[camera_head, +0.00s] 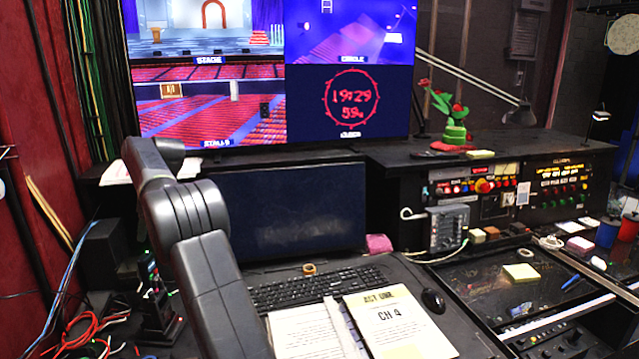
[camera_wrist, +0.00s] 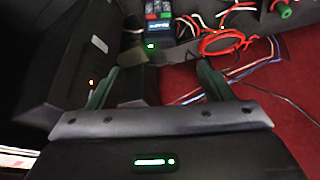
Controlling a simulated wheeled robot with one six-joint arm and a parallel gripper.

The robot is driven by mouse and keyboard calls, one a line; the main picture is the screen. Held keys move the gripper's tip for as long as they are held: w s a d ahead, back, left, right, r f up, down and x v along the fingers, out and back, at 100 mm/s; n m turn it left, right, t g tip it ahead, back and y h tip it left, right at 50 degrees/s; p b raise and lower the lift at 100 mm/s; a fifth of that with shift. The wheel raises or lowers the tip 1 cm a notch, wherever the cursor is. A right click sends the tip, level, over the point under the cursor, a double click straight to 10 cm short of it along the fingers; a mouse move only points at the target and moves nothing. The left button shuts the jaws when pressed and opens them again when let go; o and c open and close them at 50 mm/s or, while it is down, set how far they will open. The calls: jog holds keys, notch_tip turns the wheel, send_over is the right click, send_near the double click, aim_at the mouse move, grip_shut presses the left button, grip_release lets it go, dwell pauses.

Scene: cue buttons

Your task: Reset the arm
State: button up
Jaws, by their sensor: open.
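My gripper (camera_wrist: 158,84) shows in the wrist view with its two green fingers spread wide apart and nothing between them. Beyond the fingers are a dark box with an amber light, a small device with coloured buttons (camera_wrist: 160,12) and red cable on a red floor. In the head view my grey arm rises at the left and comes down towards the bottom of the picture. My gripper cannot be made out in the head view.
A black keyboard (camera_head: 318,287), an open script (camera_head: 398,325) and a mouse (camera_head: 433,301) lie on the desk. A dark monitor (camera_head: 285,212) stands behind them. A panel of lit buttons (camera_head: 475,186) is at the right. Coiled red cable (camera_head: 80,330) lies at lower left.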

aim_at(145, 256)
jog(key=p+x, duration=0.2)
jog(key=x, duration=1.1)
jog(key=shift+a, duration=0.1)
jog(key=shift+r, duration=0.3)
jog(key=b+v, duration=0.2)
jog(key=v, duration=1.2)
jog(key=p+x, duration=0.2)
jog(key=x, duration=1.2)
jog(key=shift+f, duration=0.25)
notch_tip(145, 256, up, 5)
jog(key=shift+r+p, duration=0.15)
jog(key=shift+p, duration=1)
